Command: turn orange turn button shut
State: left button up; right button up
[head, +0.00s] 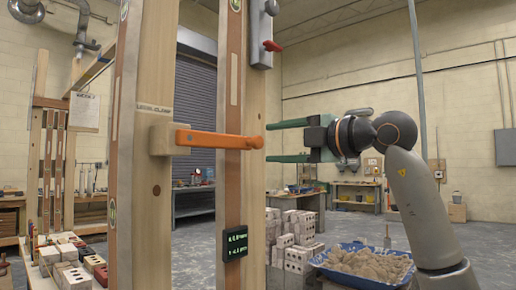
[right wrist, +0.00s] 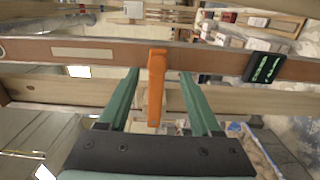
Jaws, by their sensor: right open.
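The orange turn button (head: 218,139) is a long bar, nearly level in the head view. Its left end sits on a wooden block (head: 160,139) on the left post (head: 143,200). The bar crosses the gap and its right end lies over the right post (head: 234,185). My right gripper (head: 268,142) is open just right of the bar's end, one green finger above its level and one below. In the right wrist view the button (right wrist: 156,88) shows between the open fingers (right wrist: 161,74), with a gap on each side. My left gripper is out of view.
A small dark display (head: 235,244) is low on the right post. A grey latch with a red lever (head: 271,46) is higher up. Stacked bricks (head: 292,240) and a blue tub of mortar (head: 365,262) stand below my right arm. More bricks (head: 70,262) lie at left.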

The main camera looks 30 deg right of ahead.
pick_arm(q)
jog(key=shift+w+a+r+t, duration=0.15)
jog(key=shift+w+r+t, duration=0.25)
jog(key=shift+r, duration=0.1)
pick_arm(e)
jog(key=v, duration=0.4)
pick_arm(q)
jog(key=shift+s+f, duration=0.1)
